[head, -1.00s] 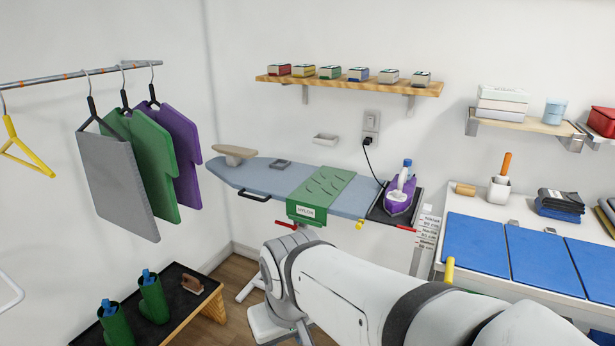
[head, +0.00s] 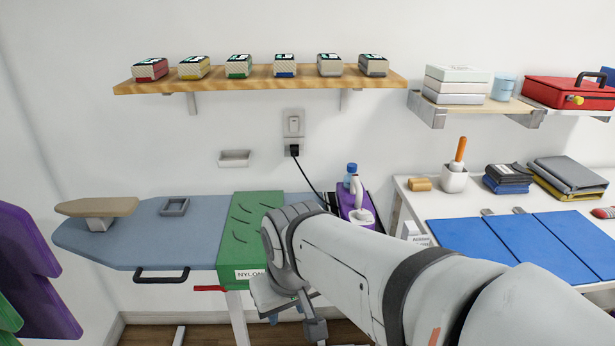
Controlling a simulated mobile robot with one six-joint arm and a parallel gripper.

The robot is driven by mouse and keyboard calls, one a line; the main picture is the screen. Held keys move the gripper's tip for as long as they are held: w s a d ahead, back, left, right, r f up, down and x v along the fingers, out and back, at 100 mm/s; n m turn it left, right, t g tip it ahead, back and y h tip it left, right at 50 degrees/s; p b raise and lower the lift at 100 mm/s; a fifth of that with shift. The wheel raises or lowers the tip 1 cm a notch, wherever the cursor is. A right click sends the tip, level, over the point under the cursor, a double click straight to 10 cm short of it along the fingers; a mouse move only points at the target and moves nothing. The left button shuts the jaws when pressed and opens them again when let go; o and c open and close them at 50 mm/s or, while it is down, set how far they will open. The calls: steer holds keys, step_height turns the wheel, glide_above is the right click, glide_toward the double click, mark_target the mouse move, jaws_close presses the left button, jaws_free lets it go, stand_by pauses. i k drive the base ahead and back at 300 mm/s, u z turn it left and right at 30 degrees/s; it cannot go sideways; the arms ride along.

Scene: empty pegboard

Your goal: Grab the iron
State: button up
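The purple and white iron (head: 357,212) with a blue cap stands on the dark rest at the right end of the ironing board (head: 140,232). Its black cord runs up to a wall socket (head: 294,150). My arm crosses in front and hides the iron's lower part. My gripper (head: 292,308) is at the arm's far end, in front of the board and below its top, to the left of the iron and apart from it. Its fingers are mostly hidden, so its opening cannot be made out.
A green cloth labelled NYLON (head: 250,215) lies over the board. A sleeve board (head: 97,208) stands at left. A white table (head: 410,188) with blue pads (head: 470,250) is at right. A wooden shelf (head: 260,82) with several small boxes hangs above. Purple clothing (head: 35,270) hangs at far left.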

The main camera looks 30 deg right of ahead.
mark_target(351, 195)
steer(key=z, duration=0.55)
steer(key=i, duration=0.85)
steer(key=z, duration=0.5)
steer(key=k, duration=0.9)
steer(key=z, duration=0.15)
steer(key=i, duration=0.9)
steer(key=u, duration=0.05)
